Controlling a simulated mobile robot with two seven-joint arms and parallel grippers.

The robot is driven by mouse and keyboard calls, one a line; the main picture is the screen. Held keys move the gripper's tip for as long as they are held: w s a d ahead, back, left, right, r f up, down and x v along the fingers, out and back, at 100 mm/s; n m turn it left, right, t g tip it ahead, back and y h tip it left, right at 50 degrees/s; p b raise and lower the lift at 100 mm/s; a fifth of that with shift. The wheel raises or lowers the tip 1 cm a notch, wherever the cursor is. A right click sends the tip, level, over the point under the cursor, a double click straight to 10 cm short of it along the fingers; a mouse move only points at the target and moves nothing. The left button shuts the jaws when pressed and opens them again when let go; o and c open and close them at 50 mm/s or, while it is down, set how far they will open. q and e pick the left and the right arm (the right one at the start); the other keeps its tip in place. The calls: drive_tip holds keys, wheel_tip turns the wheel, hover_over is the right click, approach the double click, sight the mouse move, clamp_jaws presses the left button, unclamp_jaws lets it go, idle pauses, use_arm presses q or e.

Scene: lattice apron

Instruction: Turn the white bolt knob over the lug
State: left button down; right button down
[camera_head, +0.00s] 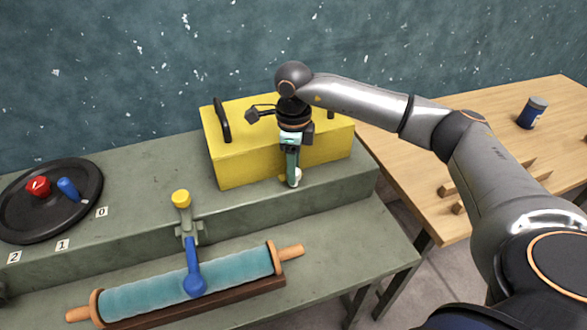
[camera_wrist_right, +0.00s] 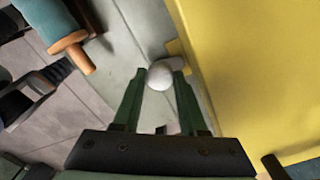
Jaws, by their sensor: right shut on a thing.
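The white bolt knob (camera_head: 297,178) is at the lower front of the yellow box (camera_head: 238,160), partly hidden behind my right gripper (camera_head: 292,183). In the right wrist view the round white knob (camera_wrist_right: 160,75) sits between the two green fingertips of the right gripper (camera_wrist_right: 158,82), which is shut on it. A small yellow tab (camera_wrist_right: 176,48), perhaps the lug, shows just beyond the knob beside the yellow box wall. A grey piece lies beside the knob; whether the bolt is over the lug cannot be told. My left gripper is out of view.
A blue lever with a yellow knob (camera_head: 181,198) stands left of the box, above a teal roller (camera_head: 150,292) with wooden ends. A black dial (camera_head: 85,212) with red and blue knobs lies far left. A wooden table (camera_head: 480,130) holds a blue jar (camera_head: 532,113).

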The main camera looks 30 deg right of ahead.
drive_tip(key=shift+n, duration=0.6)
drive_tip(key=shift+r, duration=0.1)
drive_tip(key=shift+c, duration=2.2)
unclamp_jaws()
